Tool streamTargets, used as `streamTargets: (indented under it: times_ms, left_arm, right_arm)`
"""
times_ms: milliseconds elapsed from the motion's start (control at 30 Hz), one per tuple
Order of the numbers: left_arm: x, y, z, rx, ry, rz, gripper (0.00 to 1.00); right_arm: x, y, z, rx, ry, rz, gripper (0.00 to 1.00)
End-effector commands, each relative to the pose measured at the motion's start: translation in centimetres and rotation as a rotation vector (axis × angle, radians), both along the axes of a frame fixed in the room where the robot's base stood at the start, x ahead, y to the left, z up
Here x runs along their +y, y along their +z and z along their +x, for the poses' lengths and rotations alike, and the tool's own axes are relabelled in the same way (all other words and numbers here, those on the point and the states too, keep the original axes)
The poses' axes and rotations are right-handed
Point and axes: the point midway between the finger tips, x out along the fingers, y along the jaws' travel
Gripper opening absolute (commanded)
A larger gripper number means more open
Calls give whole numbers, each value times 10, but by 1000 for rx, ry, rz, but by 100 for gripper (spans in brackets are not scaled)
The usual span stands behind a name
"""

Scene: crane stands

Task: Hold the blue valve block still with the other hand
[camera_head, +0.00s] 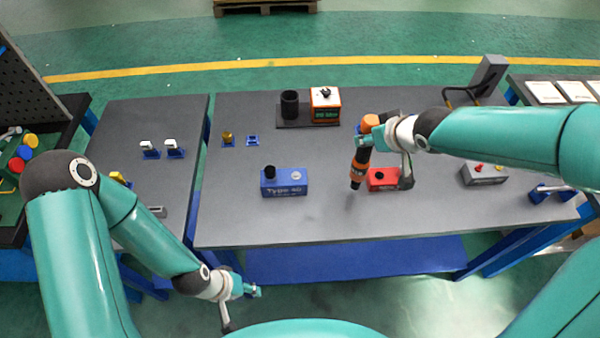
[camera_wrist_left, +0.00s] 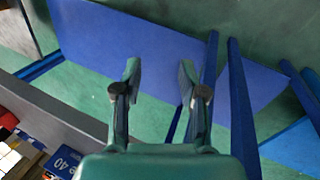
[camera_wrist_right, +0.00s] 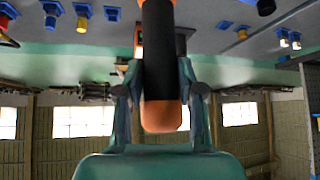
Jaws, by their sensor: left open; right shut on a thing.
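The blue valve block (camera_head: 284,182) sits on the grey table left of centre, with a black knob and a light round part on top. My left gripper (camera_head: 254,291) is open and empty, below and in front of the table's front edge, well apart from the block. It also shows open in the left wrist view (camera_wrist_left: 158,90). My right gripper (camera_head: 366,142) is shut on an orange and black tool (camera_head: 360,170), held upright above the table beside the red block (camera_head: 382,179). The tool also fills the middle of the right wrist view (camera_wrist_right: 160,70).
A black cup (camera_head: 290,103) and an orange-white box (camera_head: 325,105) stand at the back. A grey block (camera_head: 484,174) is at the right. Small blue holders (camera_head: 252,141) stand at the back left. The table's front middle is clear.

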Motion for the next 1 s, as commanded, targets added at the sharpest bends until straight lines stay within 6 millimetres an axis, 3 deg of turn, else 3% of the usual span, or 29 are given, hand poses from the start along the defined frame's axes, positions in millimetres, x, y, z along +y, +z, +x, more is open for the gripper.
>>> streamTargets:
  times_ms: [67,167,567,733,1000]
  left_arm:
    - [0,0,0,0,0,0,45]
    - [0,0,0,0,0,0,61]
    - [0,-13,0,0,0,0,61]
    - [0,-25,0,0,0,0,61]
    - [0,-43,0,0,0,0,61]
  right_arm:
    - [3,3,3,-8,7,1,0]
    - [5,3,4,-8,10,0,0]
    - [17,11,27,-10,79,4,0]
    - [45,25,42,-12,205,4,0]
    - [122,68,47,-10,541,7,0]
